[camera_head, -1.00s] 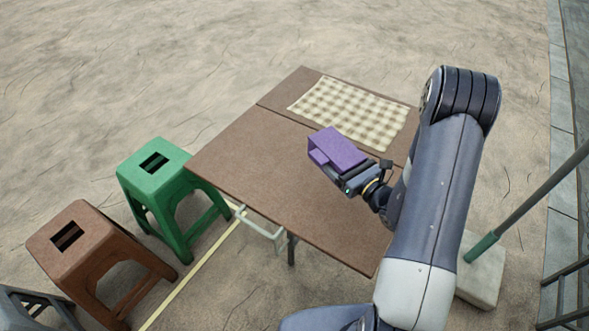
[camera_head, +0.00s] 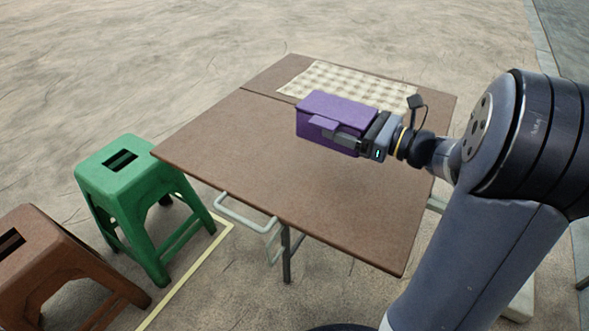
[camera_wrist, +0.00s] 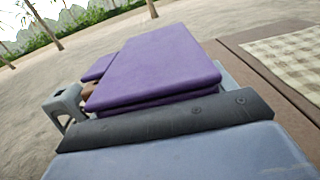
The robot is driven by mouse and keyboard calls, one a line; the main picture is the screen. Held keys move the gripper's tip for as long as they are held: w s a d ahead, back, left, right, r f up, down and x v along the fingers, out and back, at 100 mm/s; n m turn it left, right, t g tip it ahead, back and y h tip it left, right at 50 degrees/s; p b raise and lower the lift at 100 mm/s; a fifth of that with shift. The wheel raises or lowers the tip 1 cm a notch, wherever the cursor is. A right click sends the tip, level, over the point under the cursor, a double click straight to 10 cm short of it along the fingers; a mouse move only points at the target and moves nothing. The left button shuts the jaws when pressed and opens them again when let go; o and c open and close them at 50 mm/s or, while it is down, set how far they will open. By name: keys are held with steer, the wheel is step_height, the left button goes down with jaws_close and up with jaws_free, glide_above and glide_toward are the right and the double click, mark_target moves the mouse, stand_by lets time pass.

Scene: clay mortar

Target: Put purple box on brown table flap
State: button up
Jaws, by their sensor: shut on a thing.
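The purple box (camera_head: 338,110) is held by my gripper (camera_head: 345,138) over the brown table. In the wrist view the box (camera_wrist: 155,65) fills the middle, beyond the dark finger. My gripper is shut on the box and comes in from the right. The brown table (camera_head: 240,165) has a seam line that divides a large near panel from a far panel. I cannot tell which panel is the flap. The box appears above the near panel, close to the seam. Its height over the surface is hard to judge.
A checked cloth (camera_head: 330,80) lies on the far part of the table. A green stool (camera_head: 125,185) stands left of the table, and a brown stool (camera_head: 55,270) is at lower left. The near panel's front and left are bare.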

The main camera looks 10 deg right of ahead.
steer(key=shift+s+f+b, duration=0.45)
steer(key=shift+s+b, duration=0.05)
steer(key=shift+b, duration=0.4)
steer(key=shift+f, duration=0.3)
step_height(320, 180, down, 9)
steer(key=b, duration=0.4)
steer(key=shift+b, duration=0.3)
steer(key=shift+f, duration=0.15)
steer(key=o, duration=1.2)
steer(key=shift+c, duration=0.2)
steer(key=shift+s+d, duration=0.1)
steer(key=shift+d, duration=0.05)
steer(key=p+v, duration=0.3)
steer(key=v, duration=0.8)
steer(key=shift+s+d+p, duration=0.2)
steer(key=shift+d+p, duration=0.15)
steer(key=shift+p, duration=0.05)
